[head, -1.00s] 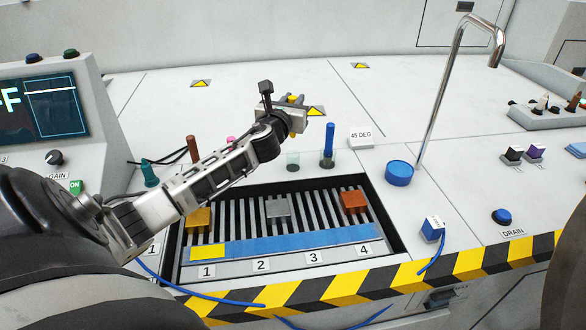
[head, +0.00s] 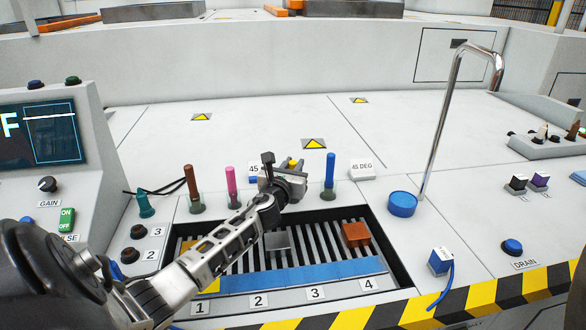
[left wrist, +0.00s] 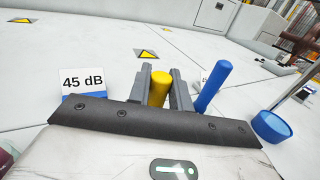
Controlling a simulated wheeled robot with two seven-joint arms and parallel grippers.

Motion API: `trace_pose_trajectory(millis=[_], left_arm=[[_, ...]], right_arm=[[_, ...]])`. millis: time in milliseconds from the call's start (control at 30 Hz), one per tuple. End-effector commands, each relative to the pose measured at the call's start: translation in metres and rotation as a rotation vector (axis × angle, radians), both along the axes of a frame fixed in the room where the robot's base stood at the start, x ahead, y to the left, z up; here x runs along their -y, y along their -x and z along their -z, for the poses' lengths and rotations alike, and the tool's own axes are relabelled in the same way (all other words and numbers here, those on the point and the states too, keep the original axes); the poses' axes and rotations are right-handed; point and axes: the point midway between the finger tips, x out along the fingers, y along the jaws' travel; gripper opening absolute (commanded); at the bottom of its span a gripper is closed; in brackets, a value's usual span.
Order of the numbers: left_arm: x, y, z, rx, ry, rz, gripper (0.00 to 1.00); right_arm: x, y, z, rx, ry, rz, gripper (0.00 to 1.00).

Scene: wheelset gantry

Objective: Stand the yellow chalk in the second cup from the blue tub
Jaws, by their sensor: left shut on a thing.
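My left gripper (head: 291,172) is shut on the yellow chalk (head: 293,163), seen between the two grey fingers in the left wrist view (left wrist: 158,90). The gripper is low over the row of cups, just left of the cup with the blue chalk (head: 330,168). The second cup from the blue tub (head: 402,204) is hidden behind the gripper, so I cannot tell whether the chalk's lower end is inside it. The blue chalk also stands right of the fingers in the left wrist view (left wrist: 214,86). My right gripper is not in view.
Pink chalk (head: 231,180) and brown chalk (head: 191,181) stand in cups to the left. A slotted recess with coloured blocks (head: 356,234) is in front. A curved metal spout (head: 441,130) rises at the right.

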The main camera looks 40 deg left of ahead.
Motion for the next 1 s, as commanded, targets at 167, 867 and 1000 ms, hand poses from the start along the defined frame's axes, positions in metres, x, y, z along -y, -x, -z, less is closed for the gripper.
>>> trace_pose_trajectory(millis=[167,867,1000], left_arm=[[0.0,0.0,0.0,0.001,0.0,0.0,0.0],[0.008,0.017,0.003,-0.001,-0.002,0.002,0.42],[0.02,0.047,-0.007,-0.001,-0.003,0.004,0.42]], right_arm=[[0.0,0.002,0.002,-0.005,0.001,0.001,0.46],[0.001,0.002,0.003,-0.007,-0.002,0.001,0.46],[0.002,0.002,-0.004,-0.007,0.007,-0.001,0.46]])
